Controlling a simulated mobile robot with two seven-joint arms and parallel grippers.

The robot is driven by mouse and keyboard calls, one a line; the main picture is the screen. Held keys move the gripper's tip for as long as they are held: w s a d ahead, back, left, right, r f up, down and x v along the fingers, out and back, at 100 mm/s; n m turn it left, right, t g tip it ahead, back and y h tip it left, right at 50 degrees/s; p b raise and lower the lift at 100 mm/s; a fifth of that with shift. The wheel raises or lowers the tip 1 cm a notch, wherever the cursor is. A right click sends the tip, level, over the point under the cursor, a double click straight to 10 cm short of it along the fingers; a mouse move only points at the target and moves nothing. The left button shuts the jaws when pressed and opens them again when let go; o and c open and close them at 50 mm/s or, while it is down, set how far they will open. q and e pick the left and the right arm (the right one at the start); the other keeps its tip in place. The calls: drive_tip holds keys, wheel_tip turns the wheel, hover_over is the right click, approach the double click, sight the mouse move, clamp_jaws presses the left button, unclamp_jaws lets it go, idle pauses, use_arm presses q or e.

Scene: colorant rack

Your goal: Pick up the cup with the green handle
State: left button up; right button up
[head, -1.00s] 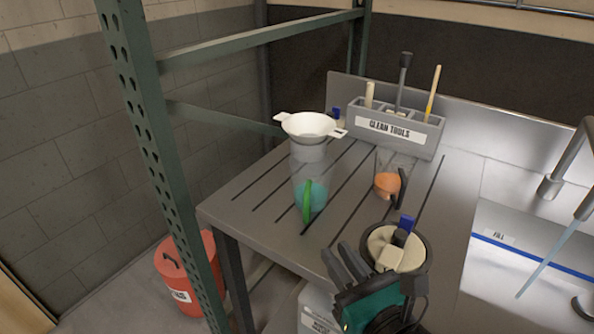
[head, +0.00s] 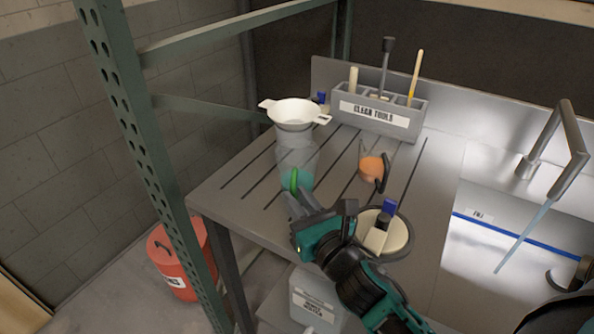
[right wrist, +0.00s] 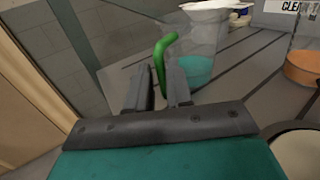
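The cup with the green handle is clear, with teal liquid (head: 303,178) low inside, and stands upright on the slotted bench. Its green handle (head: 294,181) faces the front. The cup (right wrist: 200,68) and the curved green handle (right wrist: 160,58) also show in the right wrist view. My right gripper (head: 300,203) is at the front of the cup, by the handle. In the right wrist view, the gripper (right wrist: 160,80) is open, with the handle's lower part in line with the gap between its fingers. Contact cannot be told. My left gripper is out of view.
A white funnel (head: 293,113) sits above and behind the cup. A cup with orange liquid (head: 372,168) stands to its right. A round pale container (head: 397,238) is beside my right gripper. A tool holder (head: 400,121) is at the back; a green rack post (head: 134,150) is left.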

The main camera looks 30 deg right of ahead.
drive_tip(key=shift+w, duration=1.4)
drive_tip(key=shift+c, duration=0.2)
clamp_jaws()
